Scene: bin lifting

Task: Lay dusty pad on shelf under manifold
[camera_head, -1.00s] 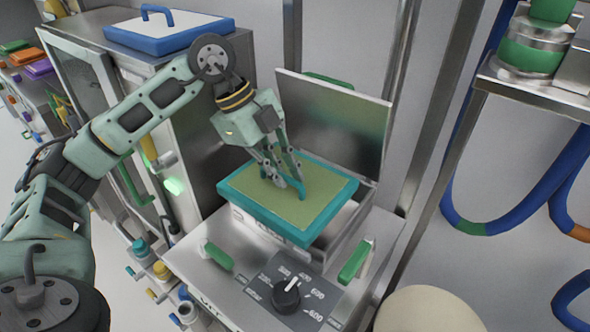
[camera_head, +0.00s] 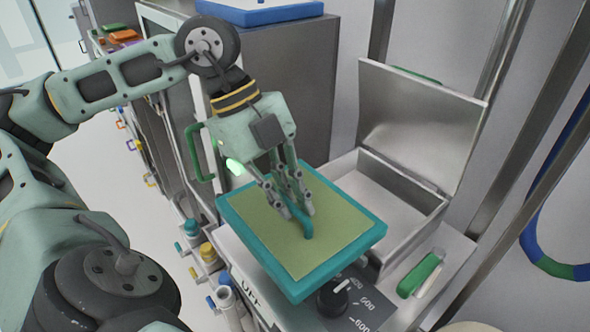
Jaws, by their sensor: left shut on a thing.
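The dusty pad (camera_head: 262,226) is a tan sheet in a teal rectangular frame with a teal handle. My left gripper (camera_head: 292,205) is shut on the pad's handle and holds the pad in the air, in front of the open steel box and above the control panel. The pad is slightly tilted and hides part of the panel. My right gripper does not show. I cannot make out the shelf or manifold in this view.
The steel box (camera_head: 400,205) stands open and empty, its lid (camera_head: 420,115) raised behind it. A dial (camera_head: 333,298) and a green handle (camera_head: 420,274) are on its front. A blue-edged white pad (camera_head: 260,10) lies on the cabinet behind. Steel posts stand at the right.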

